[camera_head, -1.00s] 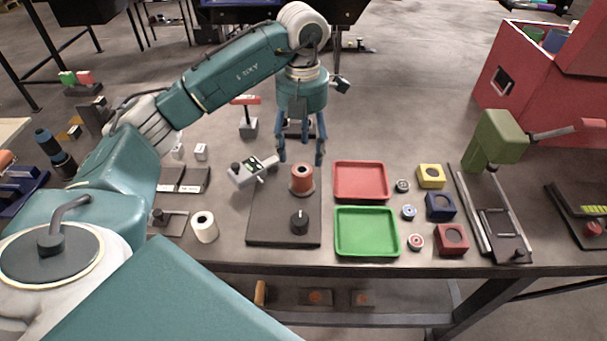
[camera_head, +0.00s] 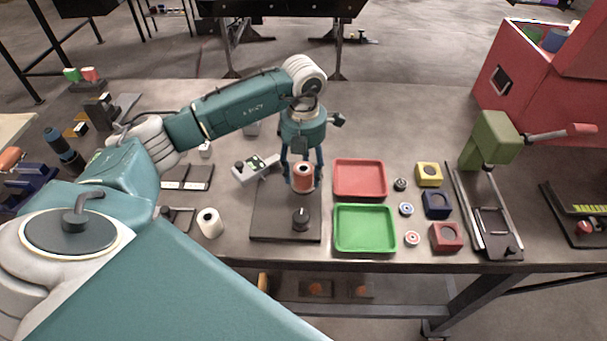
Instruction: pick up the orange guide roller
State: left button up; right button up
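The orange guide roller (camera_head: 303,177) stands upright on the dark base plate (camera_head: 270,222), towards its back right. My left gripper (camera_head: 302,182) points down over the roller. Its fingers stand on either side of the roller, spread about as wide as before, with small gaps showing; it looks open. The roller rests on its base, not lifted. My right gripper is not in view.
A black knob (camera_head: 300,218) stands on the plate in front of the roller. A grey device (camera_head: 254,169) lies just left of the gripper. A red tray (camera_head: 360,179) and a green tray (camera_head: 365,229) lie close to the right. A white roll (camera_head: 210,223) stands left.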

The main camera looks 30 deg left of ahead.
pick_arm(q)
jog(key=c, duration=1)
jog(key=shift+r, duration=0.1)
